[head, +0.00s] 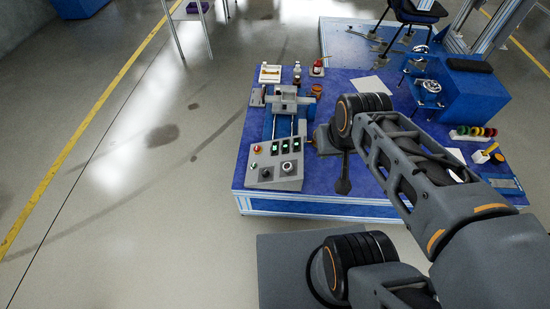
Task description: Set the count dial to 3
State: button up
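A grey sloped control panel (276,164) stands at the front left of the blue table. It carries a round dial with a pale rim (289,168) at its lower right and a smaller dark knob (265,172) at its lower left. Which one is the count dial, and where either points, is too small to tell. My gripper (314,144) is just right of the panel's upper right corner, apart from both dials. Its fingers are too small and partly hidden, so I cannot tell whether they are open or shut.
A red button (256,149) and several green-lit switches sit on the panel's upper part. A grey rig (287,103) stands behind it, with small bottles (297,70) beyond. A blue machine block (470,92) is at the right. The floor to the left is clear.

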aim_at(287, 167)
jog(key=u, duration=0.35)
jog(key=k, duration=0.4)
jog(key=u, duration=1.05)
jog(key=i, duration=0.8)
jog(key=z, duration=0.35)
